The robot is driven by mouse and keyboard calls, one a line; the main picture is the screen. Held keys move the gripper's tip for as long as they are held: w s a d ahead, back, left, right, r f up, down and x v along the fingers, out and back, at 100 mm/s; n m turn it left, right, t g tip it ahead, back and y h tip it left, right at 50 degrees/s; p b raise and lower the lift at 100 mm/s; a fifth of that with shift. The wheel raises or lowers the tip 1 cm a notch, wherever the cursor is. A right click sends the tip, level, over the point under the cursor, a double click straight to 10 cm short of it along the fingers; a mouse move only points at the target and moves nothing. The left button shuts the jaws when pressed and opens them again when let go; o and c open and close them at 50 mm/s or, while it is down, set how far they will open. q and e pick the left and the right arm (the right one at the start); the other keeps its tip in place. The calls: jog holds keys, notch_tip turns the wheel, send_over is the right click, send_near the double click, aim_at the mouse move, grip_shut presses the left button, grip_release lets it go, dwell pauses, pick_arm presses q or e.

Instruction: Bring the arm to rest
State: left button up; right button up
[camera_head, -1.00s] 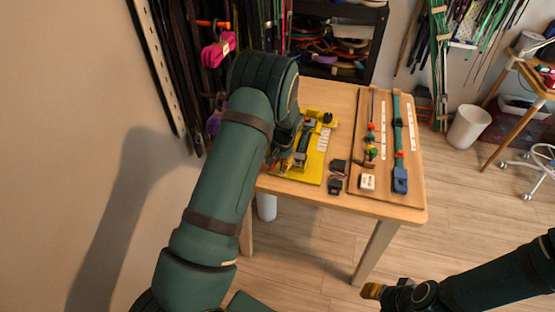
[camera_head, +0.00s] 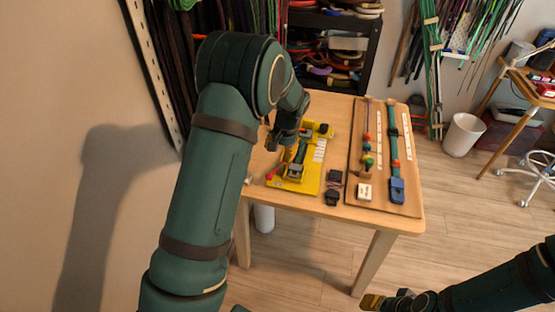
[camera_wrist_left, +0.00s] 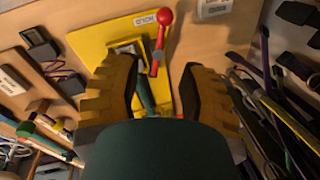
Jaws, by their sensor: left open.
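My left arm (camera_head: 213,175) reaches in from the lower left, its elbow bent above the table's left side. My left gripper shows in the left wrist view (camera_wrist_left: 158,95) with its two ridged yellow fingers spread apart and nothing between them. In the head view it is partly hidden by its own wrist, above the left part of the yellow fixture (camera_head: 313,172). The fixture's red-knobbed lever (camera_wrist_left: 162,38) shows beyond the fingertips in the left wrist view. My right gripper (camera_head: 372,301) is low at the right, clear of the table; its finger state is too small to tell.
The wooden table (camera_head: 300,208) also bears small black clips (camera_head: 333,190) and a brown board (camera_head: 408,200) with cords and a blue clamp (camera_head: 397,190). Hanging cords and a dark shelf (camera_head: 370,60) stand behind. A white bin (camera_head: 463,134) is on the floor at the right.

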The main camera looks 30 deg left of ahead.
pick_arm(q)
jog(key=shift+r, duration=0.55)
jog(key=shift+d, duration=0.1)
jog(key=s+d+f+h, duration=0.3)
jog(key=s+d+f, duration=0.7)
jog(key=f, duration=0.4)
jog(key=s+d+f+n+t+h, duration=0.1)
jog(key=s+d+f+n+h, duration=0.1)
jog(key=s+d, duration=0.9)
jog(key=s+f+h, duration=0.1)
jog(key=s, duration=0.2)
jog(key=shift+s+n, duration=0.4)
